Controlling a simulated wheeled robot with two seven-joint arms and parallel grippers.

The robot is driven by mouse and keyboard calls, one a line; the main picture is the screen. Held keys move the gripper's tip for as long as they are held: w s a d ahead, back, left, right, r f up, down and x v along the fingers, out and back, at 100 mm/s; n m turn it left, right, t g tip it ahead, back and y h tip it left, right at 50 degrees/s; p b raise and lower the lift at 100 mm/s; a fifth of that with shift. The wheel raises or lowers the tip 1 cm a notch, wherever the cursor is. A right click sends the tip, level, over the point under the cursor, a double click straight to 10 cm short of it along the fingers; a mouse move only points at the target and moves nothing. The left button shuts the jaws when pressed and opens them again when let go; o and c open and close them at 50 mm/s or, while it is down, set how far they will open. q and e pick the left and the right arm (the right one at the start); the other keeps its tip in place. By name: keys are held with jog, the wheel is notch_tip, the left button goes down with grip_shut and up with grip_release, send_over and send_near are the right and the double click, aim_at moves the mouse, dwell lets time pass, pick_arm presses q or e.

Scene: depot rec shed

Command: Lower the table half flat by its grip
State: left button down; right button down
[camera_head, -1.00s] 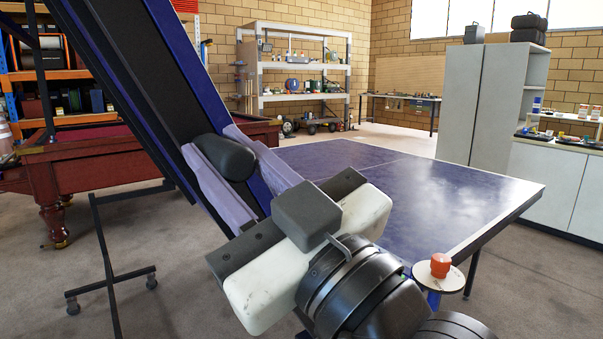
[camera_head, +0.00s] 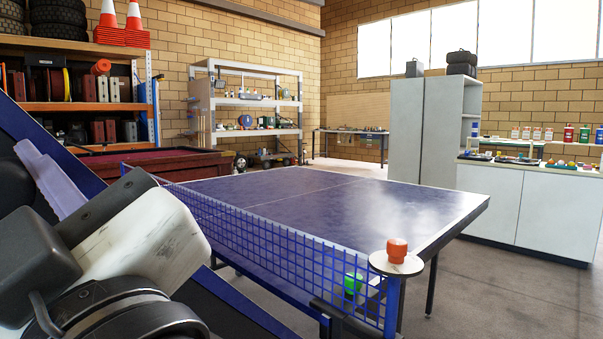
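The hinged table half (camera_head: 25,130) shows only as a dark panel with a blue edge at the lower left. It slopes down to the right toward the net and is tilted, not flat. One lilac finger rests beside the dark rounded grip (camera_head: 12,185), which is cut off by the picture's edge. The other finger is hidden or out of view. The gripper seems shut on the grip. The other table half (camera_head: 330,195) lies flat beyond the blue net (camera_head: 270,255). My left gripper is not in view.
An orange knob (camera_head: 397,250) sits on a white disc at the net's near end, with a green piece (camera_head: 352,284) below. A pool table (camera_head: 150,163) and shelves stand behind at left. White cabinets (camera_head: 530,205) stand right. Floor at lower right is clear.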

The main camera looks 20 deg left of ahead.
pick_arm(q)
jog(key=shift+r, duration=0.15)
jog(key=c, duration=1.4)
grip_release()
